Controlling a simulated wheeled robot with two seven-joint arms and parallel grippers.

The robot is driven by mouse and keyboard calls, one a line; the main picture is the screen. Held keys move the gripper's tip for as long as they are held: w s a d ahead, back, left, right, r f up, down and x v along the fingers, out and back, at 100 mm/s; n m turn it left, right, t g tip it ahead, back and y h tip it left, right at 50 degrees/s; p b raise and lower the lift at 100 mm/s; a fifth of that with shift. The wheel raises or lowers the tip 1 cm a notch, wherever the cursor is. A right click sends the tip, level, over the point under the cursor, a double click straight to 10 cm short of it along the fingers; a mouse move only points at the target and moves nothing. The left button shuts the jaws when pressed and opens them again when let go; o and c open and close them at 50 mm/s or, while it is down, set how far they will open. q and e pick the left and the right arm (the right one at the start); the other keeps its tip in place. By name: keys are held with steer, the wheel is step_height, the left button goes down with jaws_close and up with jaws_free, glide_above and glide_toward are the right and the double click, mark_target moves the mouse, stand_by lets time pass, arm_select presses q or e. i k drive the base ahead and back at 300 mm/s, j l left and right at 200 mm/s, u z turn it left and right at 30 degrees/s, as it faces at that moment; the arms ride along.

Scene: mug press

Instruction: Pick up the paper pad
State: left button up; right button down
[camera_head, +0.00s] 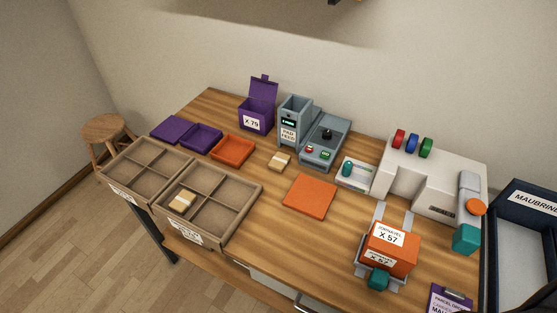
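A small beige paper pad (280,161) lies on the wooden table, just in front of the grey machine labelled PAD FEED (292,122). Another beige pad (182,200) lies in a compartment of the nearer brown divided tray (236,222). Neither of my grippers shows in this view, and nothing touches the pad on the table.
An orange square (310,196) lies to the right of the pad. An orange tray (233,150) and purple trays (201,138) lie to its left. A white press (440,173) and an orange box marked X 57 (390,246) stand at the right.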

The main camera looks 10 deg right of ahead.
mark_target(280, 161)
steer(key=z, duration=0.45)
steer(key=k+j+z, duration=0.15)
steer(key=z, duration=0.25)
steer(key=k+j+z, duration=0.2)
steer(key=j+z, duration=0.25)
steer(key=k+z, duration=0.25)
steer(key=z, duration=0.15)
steer(key=k+j, duration=0.1)
